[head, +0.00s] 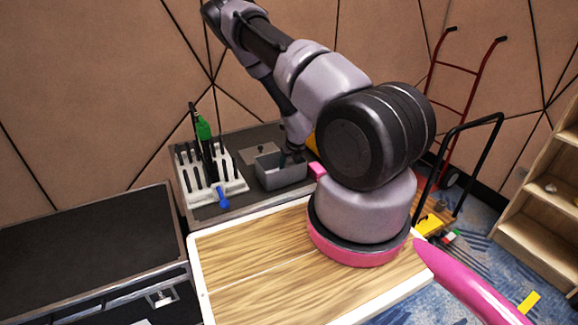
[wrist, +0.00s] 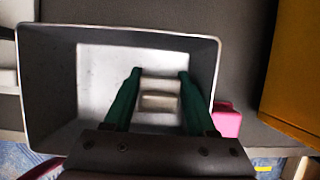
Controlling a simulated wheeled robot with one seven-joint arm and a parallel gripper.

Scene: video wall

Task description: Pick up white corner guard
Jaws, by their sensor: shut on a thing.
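The white corner guard (wrist: 159,101) is a small off-white piece between the two green fingers of my gripper (wrist: 159,75) in the wrist view. The fingers are shut on its left and right sides. It is within the outline of a grey open bin (wrist: 50,95); I cannot tell whether it touches the bin's floor. In the head view my gripper (head: 284,160) points down into the same bin (head: 281,177), and the guard is hidden there by the bin's wall and my gripper.
A white rack (head: 212,182) with tools stands left of the bin on the dark grey surface. A pink object (wrist: 227,120) lies just right of the bin, and a yellow-orange thing (wrist: 295,70) stands further right. A wooden tabletop (head: 265,265) is in front.

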